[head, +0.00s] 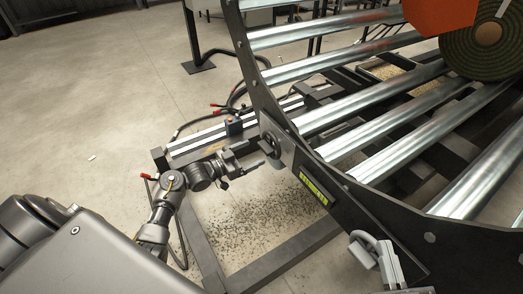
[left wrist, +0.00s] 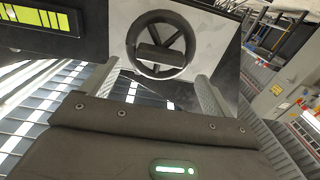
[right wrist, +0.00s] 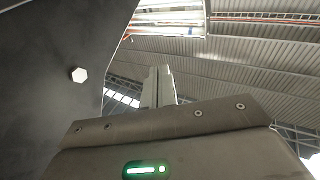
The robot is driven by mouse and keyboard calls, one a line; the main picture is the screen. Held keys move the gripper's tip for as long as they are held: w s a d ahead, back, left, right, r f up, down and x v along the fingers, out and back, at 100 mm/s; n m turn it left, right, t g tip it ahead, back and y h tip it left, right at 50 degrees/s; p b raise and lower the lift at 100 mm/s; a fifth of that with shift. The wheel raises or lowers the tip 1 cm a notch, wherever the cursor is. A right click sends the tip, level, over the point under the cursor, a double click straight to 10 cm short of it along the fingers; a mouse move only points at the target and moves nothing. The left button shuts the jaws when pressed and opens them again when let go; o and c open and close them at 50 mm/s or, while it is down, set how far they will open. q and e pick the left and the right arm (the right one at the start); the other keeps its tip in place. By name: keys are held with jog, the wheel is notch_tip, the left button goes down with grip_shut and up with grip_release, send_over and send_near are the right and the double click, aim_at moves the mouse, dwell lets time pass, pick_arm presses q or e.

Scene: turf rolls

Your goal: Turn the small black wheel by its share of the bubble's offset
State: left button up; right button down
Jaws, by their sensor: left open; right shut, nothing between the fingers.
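The small black wheel (head: 270,143) sits on a pale plate at the frame's lower edge. In the left wrist view the wheel (left wrist: 157,52) faces me, with spokes and a dark bar across its hub. My left gripper (head: 256,155) is open in front of it; its fingers (left wrist: 157,72) stand apart to the wheel's lower left and lower right, nothing held. A yellow-green level vial (head: 313,188) is beside the wheel and also shows in the left wrist view (left wrist: 32,22); I cannot make out its bubble surely. My right gripper (head: 362,244) is shut and empty; its fingers (right wrist: 158,75) are together.
A curved black side plate (head: 385,222) carries steel rollers (head: 350,103), with a turf roll (head: 484,45) at the upper right. A hex bolt (right wrist: 79,75) on a dark plate is near my right gripper.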

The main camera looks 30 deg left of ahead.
aim_at(262, 149)
pick_arm(q)
jog(key=x, duration=0.4)
jog(key=shift+b, duration=0.35)
jog(key=shift+w+d, duration=0.25)
jog(key=shift+w, duration=0.15)
pick_arm(e)
jog(key=shift+s+d+r+t+y, duration=0.15)
jog(key=shift+r+t+y, duration=0.15)
jog(key=shift+r+t, duration=0.3)
jog(key=shift+s+a+r+t+y, duration=0.1)
jog(key=shift+r+t+y, duration=0.25)
jog(key=shift+r, duration=0.35)
pick_arm(q)
jog(key=c, duration=1)
